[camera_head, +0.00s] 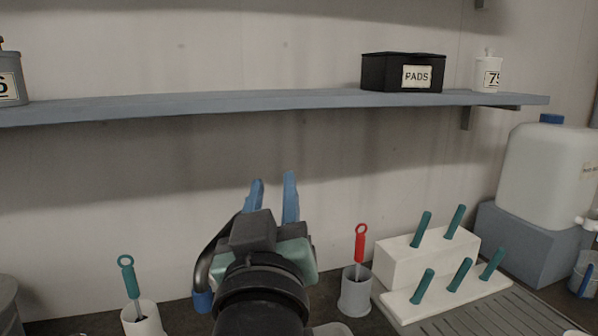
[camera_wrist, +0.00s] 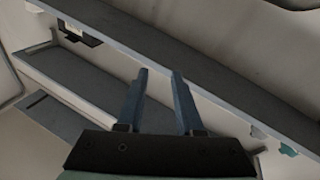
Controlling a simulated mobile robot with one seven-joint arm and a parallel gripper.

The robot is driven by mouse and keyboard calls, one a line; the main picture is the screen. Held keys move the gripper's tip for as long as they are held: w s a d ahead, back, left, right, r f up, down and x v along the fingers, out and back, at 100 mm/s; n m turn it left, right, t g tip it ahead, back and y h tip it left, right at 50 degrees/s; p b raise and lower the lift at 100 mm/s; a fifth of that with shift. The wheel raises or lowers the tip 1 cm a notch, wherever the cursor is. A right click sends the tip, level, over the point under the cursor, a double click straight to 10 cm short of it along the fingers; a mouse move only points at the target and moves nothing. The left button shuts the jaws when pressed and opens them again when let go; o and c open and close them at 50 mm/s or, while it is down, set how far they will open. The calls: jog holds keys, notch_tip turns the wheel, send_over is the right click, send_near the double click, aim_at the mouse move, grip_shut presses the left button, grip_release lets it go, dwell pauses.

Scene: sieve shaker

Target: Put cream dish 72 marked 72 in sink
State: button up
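My gripper (camera_head: 274,182) is raised in front of the wall, below the shelf, in the head view. Its two blue fingers are apart with nothing between them; the wrist view also shows the gripper (camera_wrist: 159,74) open and empty. I cannot make out a cream dish marked 72 in either view. No sink basin is clearly visible; a grey grooved draining surface (camera_head: 458,322) shows at the lower right of the head view. A pale rounded thing (camera_head: 332,329) is cut off at the bottom edge beside my arm, and I cannot tell what it is.
The long shelf (camera_head: 250,101) holds a black PADS box (camera_head: 385,72), a white jar (camera_head: 488,75) and a grey jar (camera_head: 8,82). Below stand a cup with a red-handled tool (camera_head: 355,295), a white rack with teal handles (camera_head: 400,265) and a large white jug (camera_head: 545,175).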

jog(key=s+d+r+m+t, duration=0.3)
jog(key=s+r+t, duration=0.4)
jog(key=s+r, duration=0.6)
notch_tip(320, 180, up, 3)
jog(key=shift+s+f, duration=0.15)
jog(key=shift+f, duration=0.05)
